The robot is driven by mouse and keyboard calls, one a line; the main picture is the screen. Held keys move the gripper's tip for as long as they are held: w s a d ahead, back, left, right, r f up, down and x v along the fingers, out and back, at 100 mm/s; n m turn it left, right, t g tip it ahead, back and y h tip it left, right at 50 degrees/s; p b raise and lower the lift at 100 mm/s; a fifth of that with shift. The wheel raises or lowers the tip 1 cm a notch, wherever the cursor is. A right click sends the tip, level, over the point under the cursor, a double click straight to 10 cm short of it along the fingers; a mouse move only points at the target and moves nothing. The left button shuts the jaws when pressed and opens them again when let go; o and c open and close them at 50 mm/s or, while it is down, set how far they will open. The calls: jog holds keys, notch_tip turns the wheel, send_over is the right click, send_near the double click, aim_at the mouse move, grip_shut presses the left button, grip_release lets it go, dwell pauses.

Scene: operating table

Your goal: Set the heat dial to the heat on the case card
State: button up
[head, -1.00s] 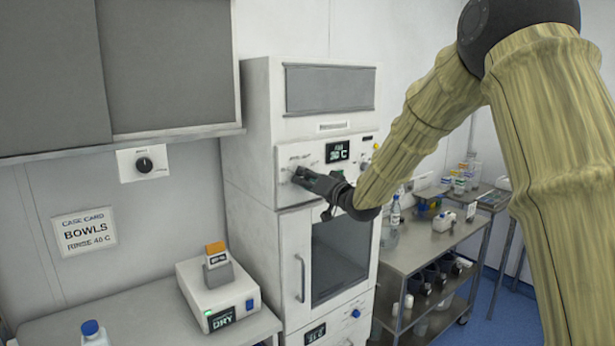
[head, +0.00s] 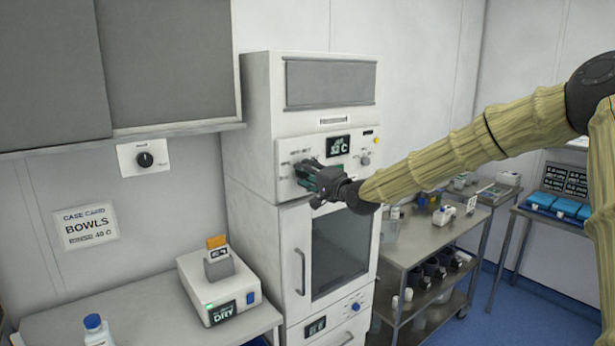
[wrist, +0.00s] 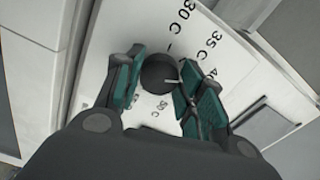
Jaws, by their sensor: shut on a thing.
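The case card (head: 85,229) on the left wall reads BOWLS, RINSE 40 C. My gripper (head: 310,178) is at the upper control panel (head: 287,152) of the tall white cabinet and hides the dial there in the head view. In the wrist view my gripper (wrist: 161,85) is shut on the round black heat dial (wrist: 158,72), with green fingers on both sides. Its white pointer line points right. Printed marks 30 C, 35 C and 50 C show; one beginning with 4 is partly covered. The panel display (head: 338,146) seems to read in the low thirties; its last digit is blurred.
Another dial (head: 145,160) is on a wall plate. A white device (head: 217,285) marked DRY stands on the left counter. A steel trolley (head: 432,240) with bottles and bins stands right of the cabinet.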

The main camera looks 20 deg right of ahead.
jog(key=shift+m, duration=0.4)
jog(key=o, duration=1)
jog(key=shift+d, duration=0.1)
jog(key=v, duration=1.2)
